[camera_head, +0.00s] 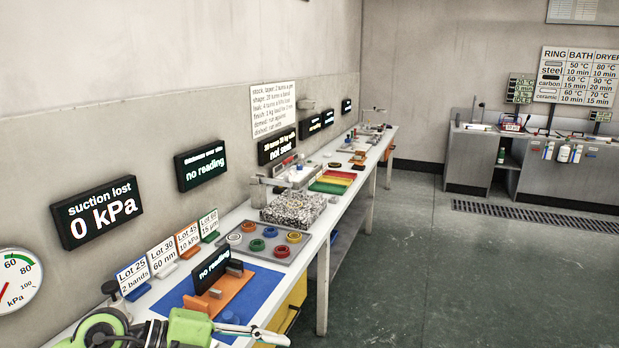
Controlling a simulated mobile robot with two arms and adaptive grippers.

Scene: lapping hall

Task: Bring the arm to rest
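A green and grey arm of mine comes in from the left along the bottom edge of the head view. It lies low over the near end of the long bench (262,213). My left gripper (272,336) is at its right end, by the front edge of the blue mat (262,288). It is seen edge-on and cut by the frame, so whether its fingers are open or shut is unclear. I see nothing clearly held in it. My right gripper is out of view.
An orange stand (232,295) with a black "no reading" display is on the mat, close beyond the arm. A grey tray (270,258) with coloured rings and a speckled block (293,208) stand farther back. The wall display (97,212) reads "suction lost 0 kPa". Open floor lies right.

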